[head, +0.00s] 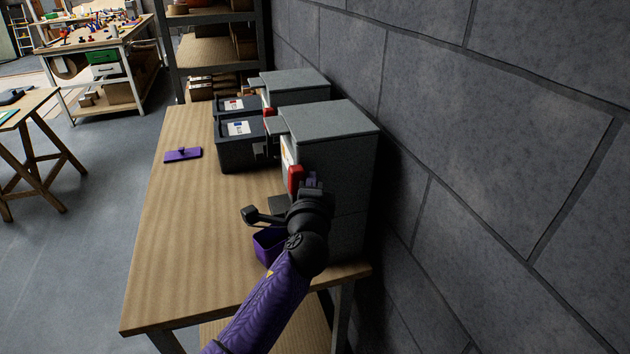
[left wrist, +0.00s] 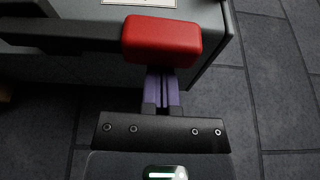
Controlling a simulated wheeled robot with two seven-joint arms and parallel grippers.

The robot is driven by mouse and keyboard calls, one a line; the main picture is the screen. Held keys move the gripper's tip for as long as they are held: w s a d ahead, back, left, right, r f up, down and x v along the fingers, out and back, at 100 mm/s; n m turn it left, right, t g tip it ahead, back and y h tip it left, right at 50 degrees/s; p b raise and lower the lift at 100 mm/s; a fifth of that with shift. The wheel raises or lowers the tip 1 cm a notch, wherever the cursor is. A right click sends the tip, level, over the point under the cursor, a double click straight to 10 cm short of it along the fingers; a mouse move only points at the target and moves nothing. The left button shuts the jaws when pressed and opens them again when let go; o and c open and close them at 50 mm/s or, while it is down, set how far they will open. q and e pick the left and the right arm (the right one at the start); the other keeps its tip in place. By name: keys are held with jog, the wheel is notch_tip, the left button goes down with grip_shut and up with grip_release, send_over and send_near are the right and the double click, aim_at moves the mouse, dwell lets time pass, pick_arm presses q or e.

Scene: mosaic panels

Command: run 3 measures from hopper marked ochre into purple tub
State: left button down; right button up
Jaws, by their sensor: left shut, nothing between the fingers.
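The near hopper (head: 335,130) is a grey box at the table's right side, against the wall. A label patch with an orange-yellow tint (head: 287,157) shows on its front, too small to read. Its red lever knob (head: 295,179) is on the front; it also shows large in the left wrist view (left wrist: 162,40). My left gripper (head: 313,182) is shut and empty at the knob; its purple fingertips (left wrist: 162,85) lie right by the knob's edge, and I cannot tell if they touch. The purple tub (head: 265,248) stands below the hopper's front, partly hidden by my arm. My right gripper is out of view.
A second grey hopper (head: 298,86) with a red knob (head: 268,112) stands farther back. Dark labelled bins (head: 238,155) stand beside the hoppers. The stone wall (head: 480,150) closes the right.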

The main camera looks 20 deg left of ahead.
pick_arm(q)
jog(key=s+a+f+n+t+y+b, duration=0.1)
jog(key=s+a+n+y+b, duration=0.1)
jog(key=n+b, duration=0.4)
jog(key=s+a+f+n+t+y+b, duration=0.1)
jog(key=s+a+f+n+y+b, duration=0.1)
jog(key=s+a+n+b, duration=0.2)
jog(key=shift+a+n+b, duration=0.95)
jog(key=shift+a+n, duration=0.45)
jog(key=shift+n, duration=0.5)
